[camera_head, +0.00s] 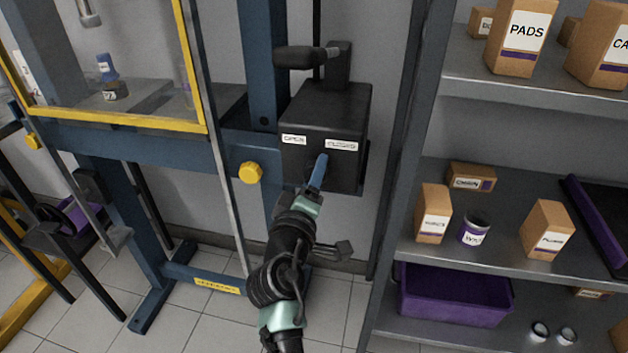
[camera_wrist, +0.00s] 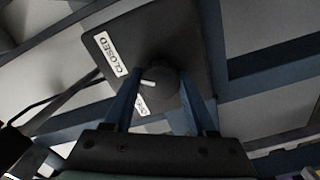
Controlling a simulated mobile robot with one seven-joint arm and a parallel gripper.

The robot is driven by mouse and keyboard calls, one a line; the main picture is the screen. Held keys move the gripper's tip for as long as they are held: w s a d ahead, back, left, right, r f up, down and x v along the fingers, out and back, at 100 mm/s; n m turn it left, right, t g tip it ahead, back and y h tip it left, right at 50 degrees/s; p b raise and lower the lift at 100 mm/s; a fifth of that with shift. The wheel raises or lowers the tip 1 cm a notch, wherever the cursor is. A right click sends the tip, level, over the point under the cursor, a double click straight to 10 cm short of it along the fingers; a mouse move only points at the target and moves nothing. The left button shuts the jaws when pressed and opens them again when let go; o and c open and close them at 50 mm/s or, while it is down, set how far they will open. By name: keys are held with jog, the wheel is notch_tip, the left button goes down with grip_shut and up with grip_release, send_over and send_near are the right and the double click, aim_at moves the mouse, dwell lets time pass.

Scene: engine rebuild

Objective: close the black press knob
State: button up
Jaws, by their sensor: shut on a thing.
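The black press knob (camera_wrist: 168,98) is round and dark, with a short white pointer line on it, in the wrist view. The pointer points left, roughly between the white CLOSED label and the partly hidden OPEN label. The knob sits on a black box (camera_head: 315,108) on the press frame, which carries the OPEN label (camera_head: 294,139) and CLOSED label (camera_head: 342,146). My gripper (camera_wrist: 160,92) has its blue fingers on either side of the knob, shut on it. In the head view my gripper (camera_head: 321,162) covers the knob.
A black pump handle (camera_head: 300,57) sticks out left above the box. A yellow knob (camera_head: 250,172) is on the blue press frame to the left. A grey shelf (camera_head: 455,244) with boxes and a purple bin (camera_head: 455,300) stands close on the right.

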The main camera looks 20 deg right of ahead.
dwell(0.4)
jog(key=o, duration=1.4)
jog(key=v, duration=1.3)
